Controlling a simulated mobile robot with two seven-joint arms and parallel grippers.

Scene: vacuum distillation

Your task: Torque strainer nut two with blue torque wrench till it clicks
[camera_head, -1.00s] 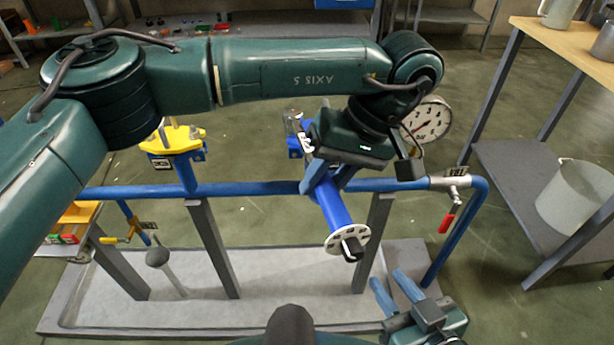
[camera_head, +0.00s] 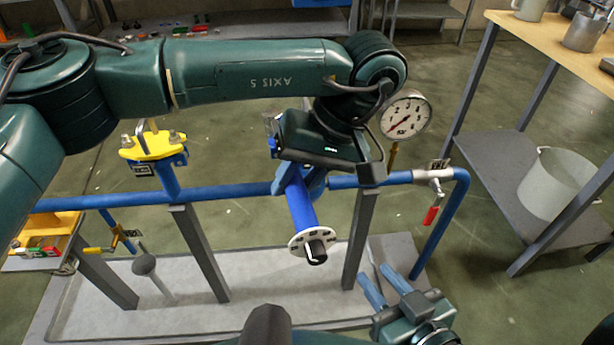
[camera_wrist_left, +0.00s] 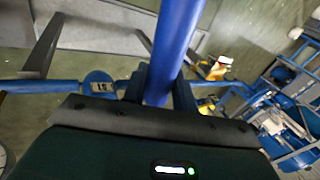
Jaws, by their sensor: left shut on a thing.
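My left gripper (camera_head: 300,182) is shut on the blue torque wrench (camera_head: 302,208), which slants down in front of the blue pipe. The wrench ends in a white disc with dark marks and a black tip. In the left wrist view the blue shaft (camera_wrist_left: 176,38) runs between the fingers. A yellow-topped blue fitting with upright bolts (camera_head: 155,147), probably the strainer, sits on the pipe to the left, apart from the wrench. I cannot tell which nut is number two. My right gripper (camera_head: 381,284) is low at the right, its blue fingers apart and empty.
The blue pipe (camera_head: 225,192) stands on grey legs over a grey tray (camera_head: 262,305). A pressure gauge (camera_head: 405,115) and a red-handled valve (camera_head: 431,215) are on the right. A yellow-handled valve (camera_head: 100,250) is low left. A shelf with a bucket (camera_head: 562,185) stands right.

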